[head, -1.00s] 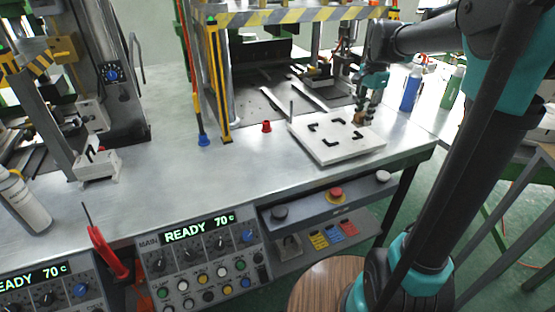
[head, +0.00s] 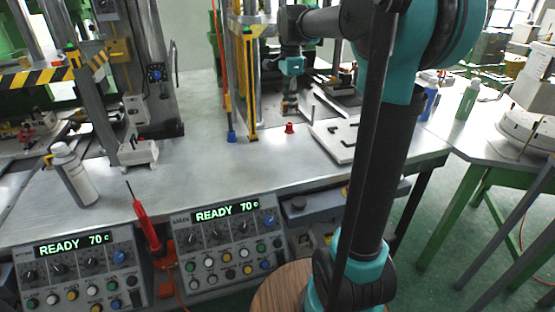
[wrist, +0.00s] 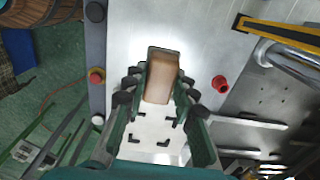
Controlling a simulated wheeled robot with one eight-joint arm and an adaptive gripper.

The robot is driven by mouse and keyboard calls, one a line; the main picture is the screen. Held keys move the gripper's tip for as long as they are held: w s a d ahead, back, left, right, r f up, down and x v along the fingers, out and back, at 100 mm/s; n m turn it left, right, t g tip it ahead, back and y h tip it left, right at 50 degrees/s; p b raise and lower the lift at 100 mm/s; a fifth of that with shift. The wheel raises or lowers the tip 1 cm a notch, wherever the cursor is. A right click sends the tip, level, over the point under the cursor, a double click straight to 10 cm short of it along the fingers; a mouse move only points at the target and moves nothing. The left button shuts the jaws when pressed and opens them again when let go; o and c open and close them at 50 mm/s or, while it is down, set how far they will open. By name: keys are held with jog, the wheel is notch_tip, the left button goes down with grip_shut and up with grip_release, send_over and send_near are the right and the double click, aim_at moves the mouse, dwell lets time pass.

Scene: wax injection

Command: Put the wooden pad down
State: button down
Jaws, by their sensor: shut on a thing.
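The wooden pad (wrist: 162,80) is a tan block, held between the fingers of my gripper (wrist: 160,92) in the wrist view. My gripper is shut on it. In the head view my gripper (head: 290,106) points down over the metal table, between the yellow-edged post and the white board; the pad is too small there to make out well. The white board (head: 333,146) with black corner marks lies on the table, partly hidden by my arm. In the wrist view the board (wrist: 150,130) shows below and between the fingers.
A red cap-like piece (head: 290,128) stands close to my gripper, and also in the wrist view (wrist: 221,84). The yellow-edged post (head: 250,90) of the press is just left. Bare table (head: 215,170) lies in front. A white bottle (head: 75,175) stands at left.

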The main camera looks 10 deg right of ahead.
notch_tip(320, 180, down, 19)
jog(key=shift+r, duration=0.1)
dwell(0.3)
jog(key=c, duration=1.2)
grip_release()
notch_tip(320, 180, up, 12)
jog(key=shift+s, duration=0.1)
